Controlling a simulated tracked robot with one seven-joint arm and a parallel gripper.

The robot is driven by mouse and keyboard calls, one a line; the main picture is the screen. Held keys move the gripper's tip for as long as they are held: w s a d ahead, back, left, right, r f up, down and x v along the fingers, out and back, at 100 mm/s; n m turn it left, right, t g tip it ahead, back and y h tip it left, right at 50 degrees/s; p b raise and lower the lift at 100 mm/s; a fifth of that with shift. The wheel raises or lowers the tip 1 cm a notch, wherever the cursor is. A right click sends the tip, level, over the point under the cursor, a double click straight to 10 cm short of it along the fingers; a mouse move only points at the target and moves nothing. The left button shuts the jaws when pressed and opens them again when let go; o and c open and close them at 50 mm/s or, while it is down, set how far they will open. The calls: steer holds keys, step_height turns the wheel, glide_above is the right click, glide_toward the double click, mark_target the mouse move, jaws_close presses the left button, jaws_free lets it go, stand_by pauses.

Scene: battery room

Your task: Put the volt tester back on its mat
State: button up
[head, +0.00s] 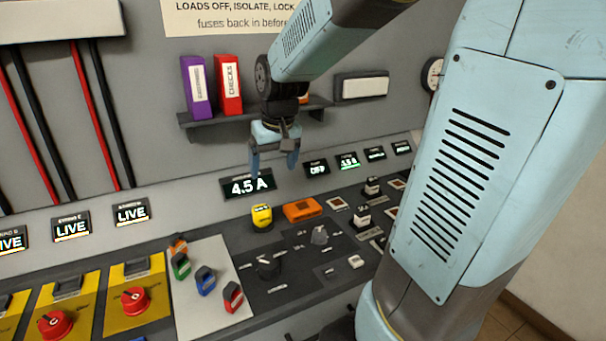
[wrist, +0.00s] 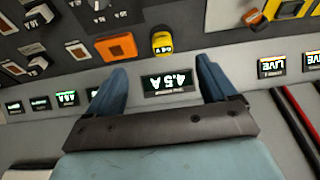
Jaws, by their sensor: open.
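A small yellow device with a lit display, which looks like the volt tester (head: 262,217), sits on the dark console just below the 4.5 A display. It also shows in the wrist view (wrist: 162,43), beyond the fingertips. An orange piece with a darker square on its top (head: 302,210) lies right beside it; it shows in the wrist view too (wrist: 117,46). I cannot tell which surface is the tester's mat. My gripper (head: 274,166) is open and empty, pointing down in front of the panel wall, above and apart from the tester. Its two blue fingers frame the 4.5 A display in the wrist view (wrist: 162,80).
A pale board (head: 213,258) holds several coloured fuse handles at the left of the console. Yellow switch units with red knobs (head: 135,300) stand farther left. Black knobs (head: 319,234) and small switches crowd the right. A shelf with binders (head: 228,84) is behind my gripper.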

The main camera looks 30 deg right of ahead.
steer(key=s+r+t, duration=0.1)
steer(key=s+r, duration=0.1)
steer(key=s, duration=0.6)
steer(key=s+r+t, duration=0.1)
steer(key=s+r, duration=0.2)
steer(key=s, duration=0.5)
steer(key=shift+s+a, duration=0.25)
steer(key=shift+c, duration=0.4)
